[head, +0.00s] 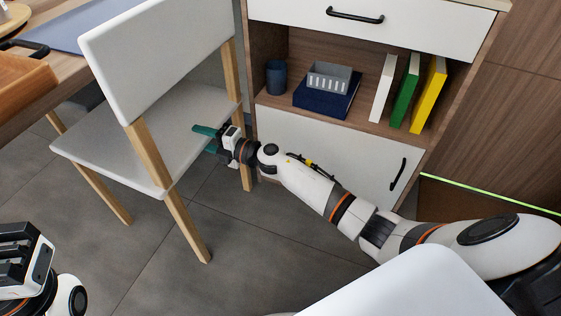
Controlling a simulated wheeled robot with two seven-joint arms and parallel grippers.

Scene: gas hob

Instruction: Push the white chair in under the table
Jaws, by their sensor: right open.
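The white chair (160,60) stands at the left on wooden legs. Its white back faces me on the near side, and its seat (120,150) extends to the left. Part of the wooden table (72,70) shows at the upper left, beyond the chair. The seat's left part is near the table, but how far it is under cannot be told. My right gripper (205,140) has green fingers and is open at the right side of the chair, over or beside the seat's edge; contact cannot be told. My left gripper (22,262) is at the lower left, its fingertips not clearly visible.
A cabinet (330,160) with drawer, door and shelf stands right behind my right arm. The shelf holds a dark cup (276,77), a blue box (327,98) and books (405,90). An orange-brown tray (22,85) is on the table. Grey tiled floor (150,270) is clear in front.

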